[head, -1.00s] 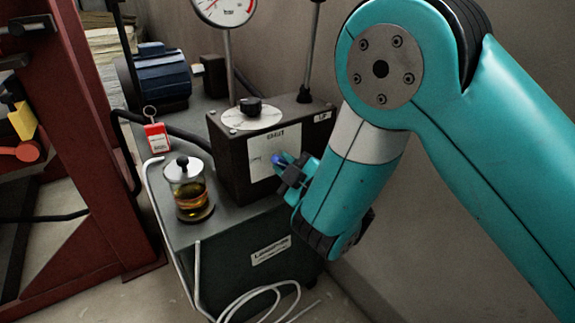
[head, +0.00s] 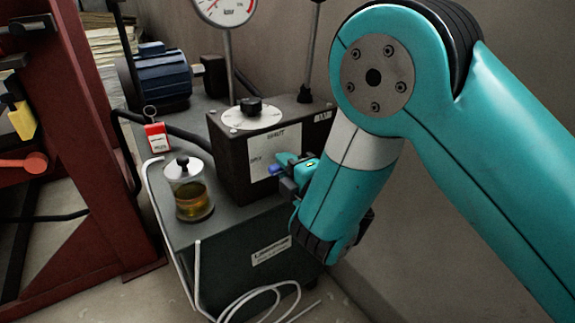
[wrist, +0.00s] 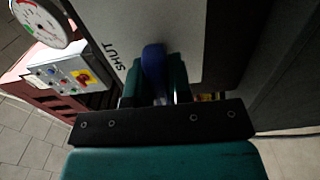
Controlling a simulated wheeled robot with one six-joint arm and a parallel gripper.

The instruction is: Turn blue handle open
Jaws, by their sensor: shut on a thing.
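The blue handle (wrist: 154,62) stands out from the labelled plate (wrist: 180,25) on the front of the dark box. My gripper (wrist: 155,85) is shut on it, one teal finger on each side in the wrist view. In the head view the blue handle tip (head: 276,169) shows just left of my gripper (head: 292,172), and the rest is hidden by the fingers. The plate carries the word SHUT near its top and another label at its left edge, too small to read surely.
A glass jar (head: 189,190) of yellow liquid stands left of the dark box (head: 228,160). A red tag (head: 157,138), a blue motor (head: 163,77) and a dial gauge (head: 225,8) are behind. A white hose (head: 196,270) hangs in front. The wall is close at right.

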